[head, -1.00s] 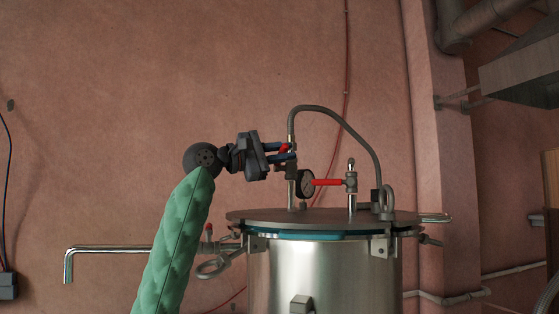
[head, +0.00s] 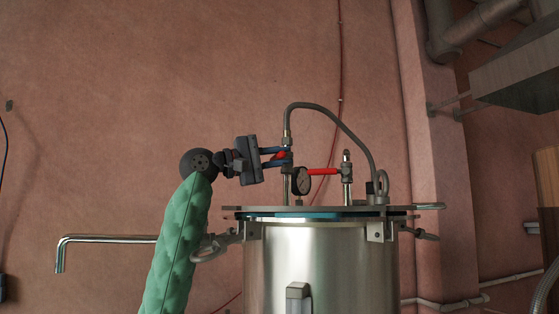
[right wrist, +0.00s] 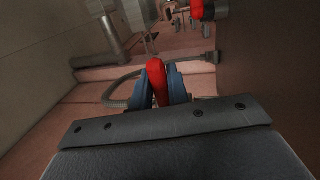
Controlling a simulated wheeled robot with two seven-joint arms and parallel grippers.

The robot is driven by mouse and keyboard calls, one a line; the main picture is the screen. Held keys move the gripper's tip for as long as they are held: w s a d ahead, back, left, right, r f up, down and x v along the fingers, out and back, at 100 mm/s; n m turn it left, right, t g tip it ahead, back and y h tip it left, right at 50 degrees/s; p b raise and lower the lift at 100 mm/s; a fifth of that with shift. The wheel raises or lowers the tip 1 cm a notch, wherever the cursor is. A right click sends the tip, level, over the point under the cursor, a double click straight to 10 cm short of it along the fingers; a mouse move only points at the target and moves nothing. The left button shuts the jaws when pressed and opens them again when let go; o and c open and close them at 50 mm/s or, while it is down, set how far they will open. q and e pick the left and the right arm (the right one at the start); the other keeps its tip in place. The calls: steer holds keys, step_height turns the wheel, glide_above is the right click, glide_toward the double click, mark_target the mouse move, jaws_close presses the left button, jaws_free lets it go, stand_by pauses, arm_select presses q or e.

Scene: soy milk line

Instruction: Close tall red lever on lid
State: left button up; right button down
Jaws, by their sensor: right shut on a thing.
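The tall red lever (head: 279,156) is on the tall pipe on the lid (head: 330,209) of the steel tank. My right gripper (head: 284,158) comes in from the left, level with the upper part of that pipe, and its blue fingers are shut on the lever. In the right wrist view, the red lever (right wrist: 158,82) stands between the two blue fingers (right wrist: 159,88), which hide part of it. The lever's pivot is partly hidden by the fingers. My left gripper is not in view.
A bent steel pipe (head: 105,239) extends left; the wall above is clear.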

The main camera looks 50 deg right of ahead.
steer(key=shift+f+m, duration=0.2)
steer(key=shift+m, duration=0.1)
steer(key=c, duration=1.4)
jaws_free()
steer(key=shift+a, duration=0.1)
steer(key=b+v, duration=0.1)
steer(key=v, duration=0.6)
steer(key=shift+w+a+f, duration=0.1)
steer(key=shift+w+a, duration=0.15)
steer(key=shift+w, duration=0.05)
